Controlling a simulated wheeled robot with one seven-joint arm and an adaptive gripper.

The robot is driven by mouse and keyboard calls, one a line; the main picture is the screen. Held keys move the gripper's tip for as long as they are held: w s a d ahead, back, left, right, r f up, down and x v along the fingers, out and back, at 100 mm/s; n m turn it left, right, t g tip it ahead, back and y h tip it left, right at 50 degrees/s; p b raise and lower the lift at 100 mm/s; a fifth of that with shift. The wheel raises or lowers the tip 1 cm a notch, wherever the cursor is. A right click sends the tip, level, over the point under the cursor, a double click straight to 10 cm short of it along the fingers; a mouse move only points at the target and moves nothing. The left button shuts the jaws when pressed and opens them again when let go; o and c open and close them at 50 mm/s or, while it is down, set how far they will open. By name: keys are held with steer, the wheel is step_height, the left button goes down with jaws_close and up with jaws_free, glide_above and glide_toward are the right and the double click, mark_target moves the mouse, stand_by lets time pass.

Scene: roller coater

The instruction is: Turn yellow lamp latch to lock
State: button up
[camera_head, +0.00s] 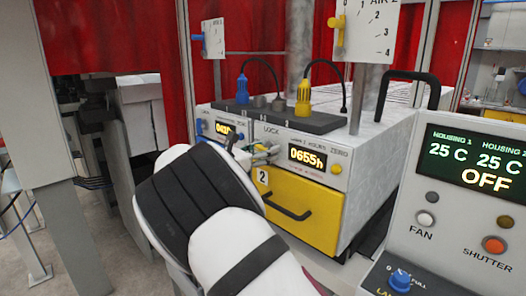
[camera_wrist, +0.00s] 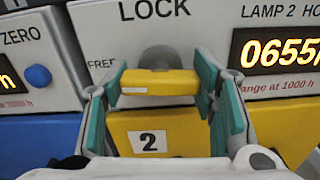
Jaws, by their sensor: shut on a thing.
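The yellow lamp latch (camera_wrist: 160,82) shows in the wrist view as a horizontal bar in front of a round grey pivot (camera_wrist: 158,57). LOCK is printed above it and FREE to its left. My gripper (camera_wrist: 163,88) has its teal-padded fingers at the bar's left and right ends and is shut on it. In the head view my gripper (camera_head: 262,155) is at the front panel, left of the lamp 2 hours display (camera_head: 307,157). There the arm and fingers hide the latch.
Below the latch is the yellow drawer front (camera_head: 312,205) with a black handle (camera_head: 288,208) and a "2" label. A blue button (camera_wrist: 37,76) is left of the latch. A control panel (camera_head: 470,200) with knobs stands at the right.

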steer(key=m, duration=0.8)
steer(key=shift+m, duration=0.4)
steer(key=m, duration=0.4)
steer(key=shift+m, duration=2)
steer(key=o, duration=1.2)
steer(key=shift+c, duration=0.2)
